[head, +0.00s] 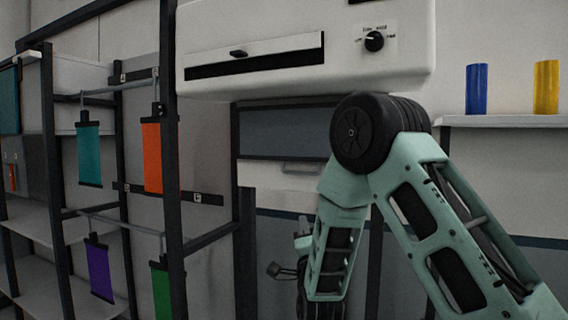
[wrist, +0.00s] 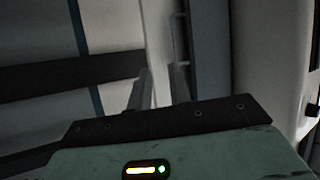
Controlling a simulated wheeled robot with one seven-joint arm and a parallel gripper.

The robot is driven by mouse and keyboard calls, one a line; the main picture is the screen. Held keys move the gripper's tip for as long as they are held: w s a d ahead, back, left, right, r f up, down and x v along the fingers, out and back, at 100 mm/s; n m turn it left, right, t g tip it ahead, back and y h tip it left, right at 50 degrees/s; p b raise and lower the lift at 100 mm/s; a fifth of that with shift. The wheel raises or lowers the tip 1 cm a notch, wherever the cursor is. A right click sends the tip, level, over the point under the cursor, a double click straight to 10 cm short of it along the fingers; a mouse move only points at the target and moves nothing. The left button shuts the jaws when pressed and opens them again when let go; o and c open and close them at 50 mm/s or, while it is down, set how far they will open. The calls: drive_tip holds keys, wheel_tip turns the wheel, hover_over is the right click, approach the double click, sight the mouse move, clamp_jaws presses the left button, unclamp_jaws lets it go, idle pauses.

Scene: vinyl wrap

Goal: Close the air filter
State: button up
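The white wall unit (head: 300,75) at the top of the head view has a long front flap (head: 280,48) with a small black handle (head: 238,53). A dark slot (head: 255,66) shows below the flap; I take this as the air filter, standing open. My mint-green arm bends down below the unit, and my gripper is mostly hidden behind it in the head view. In the wrist view, my gripper (wrist: 160,85) has two grey fingers apart with nothing seen between them. It is away from the flap.
A black-framed rack (head: 172,130) with hanging coloured sheets, including an orange one (head: 152,157), stands at left. A shelf (head: 500,121) at right holds a blue roll (head: 477,88) and a yellow roll (head: 546,87). A dark knob (head: 374,41) sits on the unit's front.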

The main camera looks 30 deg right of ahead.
wheel_tip(320, 180, up, 2)
drive_tip(key=h, duration=0.1)
drive_tip(key=p, duration=1)
approach(302, 173)
drive_tip(key=shift+m+t, duration=0.3)
drive_tip(key=shift+m, duration=0.1)
drive_tip(key=x, duration=0.6)
drive_tip(key=shift+w+d, duration=0.25)
drive_tip(key=shift+w, duration=0.05)
drive_tip(key=shift+p+x, duration=0.45)
drive_tip(key=shift+x, duration=0.3)
drive_tip(key=shift+f, duration=0.2)
clamp_jaws()
